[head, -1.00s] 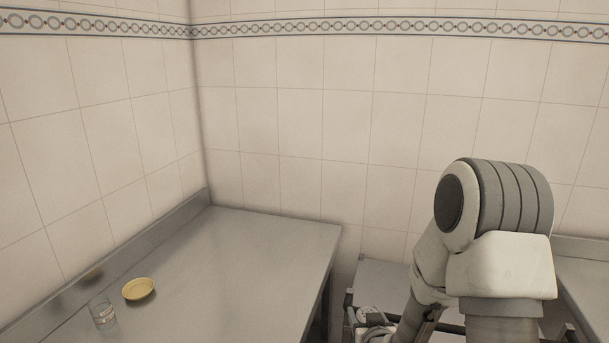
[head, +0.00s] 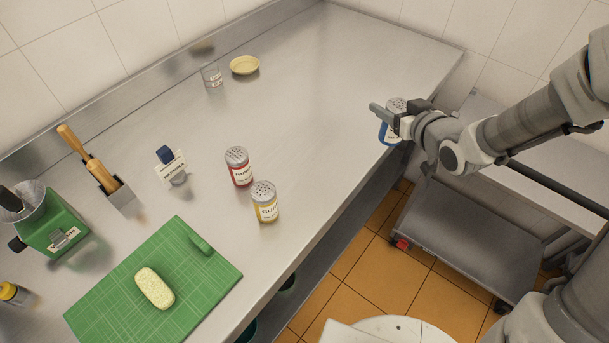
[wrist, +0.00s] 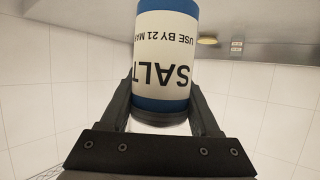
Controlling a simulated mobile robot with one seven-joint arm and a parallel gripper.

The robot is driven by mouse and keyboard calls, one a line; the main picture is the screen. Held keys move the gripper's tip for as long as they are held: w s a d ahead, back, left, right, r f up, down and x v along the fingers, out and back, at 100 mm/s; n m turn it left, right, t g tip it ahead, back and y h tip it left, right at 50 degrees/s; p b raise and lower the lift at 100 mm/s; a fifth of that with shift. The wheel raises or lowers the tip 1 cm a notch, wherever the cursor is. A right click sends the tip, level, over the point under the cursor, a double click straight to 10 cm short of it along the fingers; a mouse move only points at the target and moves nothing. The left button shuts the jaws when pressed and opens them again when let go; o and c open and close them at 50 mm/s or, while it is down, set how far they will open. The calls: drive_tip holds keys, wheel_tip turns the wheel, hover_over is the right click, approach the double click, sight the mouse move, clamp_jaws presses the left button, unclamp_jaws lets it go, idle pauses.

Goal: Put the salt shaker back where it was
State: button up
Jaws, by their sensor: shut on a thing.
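The salt shaker (wrist: 166,55) is blue with a white label reading SALT, and it fills the upper middle of the wrist view. My gripper (wrist: 165,110) is shut on it, one finger on each side. In the head view the shaker (head: 389,134) shows partly behind my gripper (head: 392,118), with its perforated metal top up. It is at the right edge of the steel counter (head: 330,110); whether it touches the counter I cannot tell.
A red-labelled shaker (head: 239,167) and a yellow shaker (head: 265,202) stand mid-counter. A green cutting board (head: 205,285) bears a pale oblong food (head: 154,288). Counter between dish and gripper is clear.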

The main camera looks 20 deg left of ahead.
drive_tip(key=s+a+f+n+g+y+b, duration=0.1)
drive_tip(key=s+a+n+g+y+b, duration=0.3)
drive_tip(key=a, duration=0.3)
drive_tip(key=shift+h, duration=0.3)
drive_tip(key=shift+s+a+f+b, duration=0.55)
drive_tip(key=shift+a+f+b, duration=0.45)
drive_tip(key=shift+a+f, duration=0.9)
drive_tip(key=shift+s+a+f+b, duration=0.55)
drive_tip(key=shift+a+f+b, duration=0.5)
drive_tip(key=shift+a+f, duration=0.75)
drive_tip(key=shift+s+a+f+b, duration=0.55)
drive_tip(key=shift+a+f+b, duration=0.45)
drive_tip(key=shift+a+f, duration=0.9)
drive_tip(key=shift+r, duration=0.1)
drive_tip(key=shift+f, duration=0.3)
drive_tip(key=o, duration=1.5)
drive_tip(key=shift+r, duration=0.1)
drive_tip(key=shift+c, duration=0.2)
drive_tip(key=shift+r, duration=0.1)
